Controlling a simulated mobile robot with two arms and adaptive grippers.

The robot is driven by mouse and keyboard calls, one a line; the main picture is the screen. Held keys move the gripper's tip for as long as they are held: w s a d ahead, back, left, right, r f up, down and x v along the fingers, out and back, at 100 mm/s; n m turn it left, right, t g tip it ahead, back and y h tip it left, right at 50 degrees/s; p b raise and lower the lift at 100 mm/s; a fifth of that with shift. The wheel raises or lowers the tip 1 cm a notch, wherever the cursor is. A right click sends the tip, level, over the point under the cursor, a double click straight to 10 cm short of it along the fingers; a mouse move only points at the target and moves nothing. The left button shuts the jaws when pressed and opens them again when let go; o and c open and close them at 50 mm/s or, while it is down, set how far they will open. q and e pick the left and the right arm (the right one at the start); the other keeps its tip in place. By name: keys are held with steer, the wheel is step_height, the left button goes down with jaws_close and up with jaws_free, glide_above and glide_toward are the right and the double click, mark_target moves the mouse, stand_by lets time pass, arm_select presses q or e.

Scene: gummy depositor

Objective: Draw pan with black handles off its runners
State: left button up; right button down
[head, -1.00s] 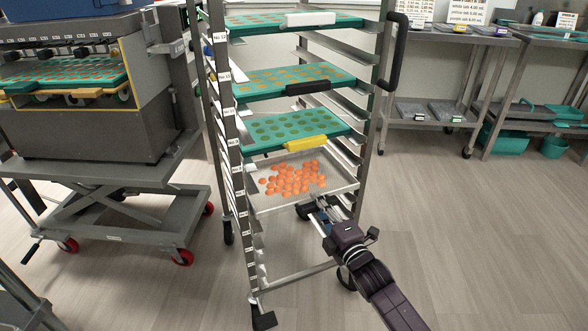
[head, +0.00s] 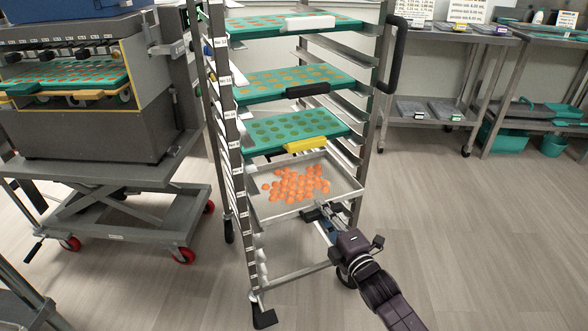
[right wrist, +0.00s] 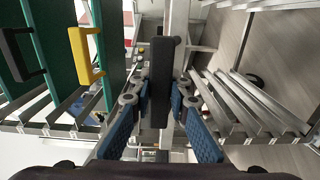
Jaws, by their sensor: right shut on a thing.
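The silver pan (head: 347,190) holds a cluster of orange gummies (head: 295,184) and sits low in the rack, below the green trays. Its black front handle (head: 311,214) shows at the front edge; in the right wrist view the handle (right wrist: 162,65) stands upright in the picture between the fingers. My right gripper (head: 322,213) is at the pan's front and shut on this handle. Its blue finger pads show on both sides of the handle in the right wrist view (right wrist: 162,105). The pan's far handle cannot be made out. My left gripper is not in view.
Above the pan, the rack (head: 233,130) holds a green tray with a yellow handle (head: 306,145), one with a black handle (head: 308,89) and one with a white handle (head: 310,22). A depositor machine (head: 95,125) stands at left. The floor (head: 470,240) at right is clear.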

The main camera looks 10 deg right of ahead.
steer(key=shift+s+d+r, duration=0.1)
steer(key=shift+s+r, duration=0.05)
steer(key=shift+s, duration=0.15)
steer(key=shift+s+p, duration=0.25)
steer(key=shift+p, duration=0.1)
arm_select(q)
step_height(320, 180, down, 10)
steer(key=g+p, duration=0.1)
steer(key=p, duration=0.3)
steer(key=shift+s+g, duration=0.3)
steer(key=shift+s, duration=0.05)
arm_select(e)
steer(key=v, duration=1)
steer(key=shift+s, duration=0.3)
arm_select(q)
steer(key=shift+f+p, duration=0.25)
steer(key=shift+p, duration=0.1)
arm_select(e)
steer(key=shift+r, duration=0.2)
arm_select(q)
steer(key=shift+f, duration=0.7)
arm_select(e)
steer(key=shift+r, duration=0.15)
